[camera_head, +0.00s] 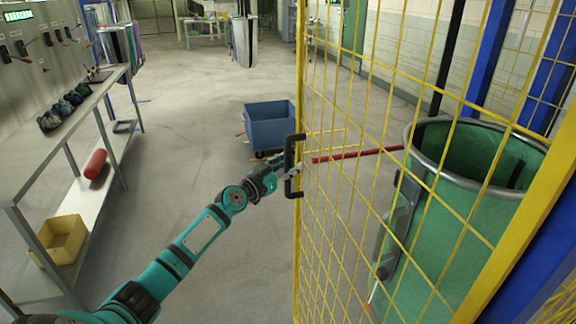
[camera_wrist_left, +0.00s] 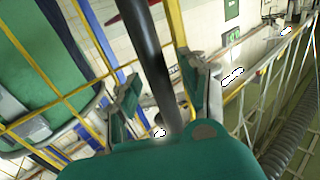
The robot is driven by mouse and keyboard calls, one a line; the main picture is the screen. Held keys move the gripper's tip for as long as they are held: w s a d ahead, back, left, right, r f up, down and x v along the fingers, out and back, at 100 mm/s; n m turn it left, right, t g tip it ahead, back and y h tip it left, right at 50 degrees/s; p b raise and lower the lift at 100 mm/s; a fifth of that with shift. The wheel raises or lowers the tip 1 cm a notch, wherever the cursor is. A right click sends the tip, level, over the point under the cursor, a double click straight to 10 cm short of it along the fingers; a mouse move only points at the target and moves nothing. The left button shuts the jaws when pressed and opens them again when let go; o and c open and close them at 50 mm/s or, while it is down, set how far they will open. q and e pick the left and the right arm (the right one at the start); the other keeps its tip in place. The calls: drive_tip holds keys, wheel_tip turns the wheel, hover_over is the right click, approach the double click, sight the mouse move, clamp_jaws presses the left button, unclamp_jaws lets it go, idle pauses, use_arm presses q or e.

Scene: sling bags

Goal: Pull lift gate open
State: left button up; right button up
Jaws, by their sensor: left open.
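The lift gate (camera_head: 350,100) is a yellow wire-mesh panel with a black handle (camera_head: 292,166) on its left edge. In the head view my left gripper (camera_head: 282,180) is at the handle, reaching it from the left. In the left wrist view the dark handle bar (camera_wrist_left: 150,60) runs between the two open fingers (camera_wrist_left: 165,95). I cannot tell whether a finger touches the bar. My right gripper is not in view.
Behind the mesh stands a large green container (camera_head: 440,240) with a metal rim. A blue cart (camera_head: 270,126) is on the floor beyond the handle. A metal shelf (camera_head: 100,170) with a yellow bin (camera_head: 62,238) stands at left. The floor between is clear.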

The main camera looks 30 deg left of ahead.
use_arm(q)
clamp_jaws()
idle(0.3)
drive_tip(key=shift+w+d+f, duration=0.1)
drive_tip(key=shift+w, duration=0.1)
idle(0.5)
